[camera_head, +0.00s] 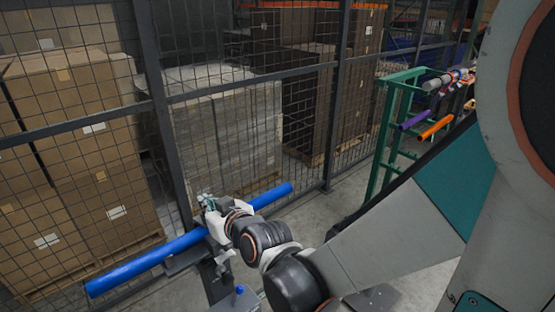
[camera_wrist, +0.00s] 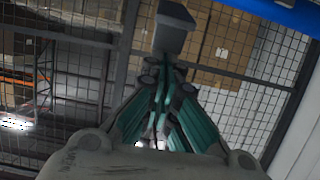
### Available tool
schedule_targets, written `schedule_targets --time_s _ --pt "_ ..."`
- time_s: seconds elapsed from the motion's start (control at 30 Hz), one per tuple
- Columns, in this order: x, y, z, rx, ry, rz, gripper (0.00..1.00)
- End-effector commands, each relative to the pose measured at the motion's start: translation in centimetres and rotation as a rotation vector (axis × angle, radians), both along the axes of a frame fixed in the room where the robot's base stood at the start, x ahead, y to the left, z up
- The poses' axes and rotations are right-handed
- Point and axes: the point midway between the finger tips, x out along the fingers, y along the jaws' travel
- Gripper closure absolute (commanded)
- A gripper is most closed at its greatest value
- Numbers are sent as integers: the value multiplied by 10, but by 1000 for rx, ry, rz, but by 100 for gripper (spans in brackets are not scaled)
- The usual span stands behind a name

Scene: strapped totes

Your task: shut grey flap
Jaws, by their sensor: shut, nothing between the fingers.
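My gripper (camera_head: 207,202) is at the blue tube in the head view, near the middle of its length. In the wrist view my gripper (camera_wrist: 166,78) has its teal fingers together, with nothing seen between them. A grey plate with a bent edge (camera_wrist: 175,32), which looks like the grey flap, stands just beyond the fingertips. I cannot tell whether they touch it. In the head view a dark grey plate (camera_head: 184,261) sticks out left below the tube; I cannot tell whether it is the same part. My wrist hides much of the tube's holder.
The long blue tube (camera_head: 146,262) lies across the holder; its edge shows in the wrist view (camera_wrist: 285,14). A mesh fence (camera_head: 160,115) stands close behind, with stacked cartons (camera_head: 85,150) beyond. A green rack (camera_head: 385,140) with purple and orange tubes stands at right.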

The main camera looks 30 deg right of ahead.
Motion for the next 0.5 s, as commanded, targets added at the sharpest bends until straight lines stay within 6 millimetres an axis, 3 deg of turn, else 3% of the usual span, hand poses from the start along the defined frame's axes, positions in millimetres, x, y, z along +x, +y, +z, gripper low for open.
schedule_targets --time_s 0.2,0.5 --pt "-21 -4 -21 1 1 0 100" --pt "-34 -7 -40 1 2 0 100"
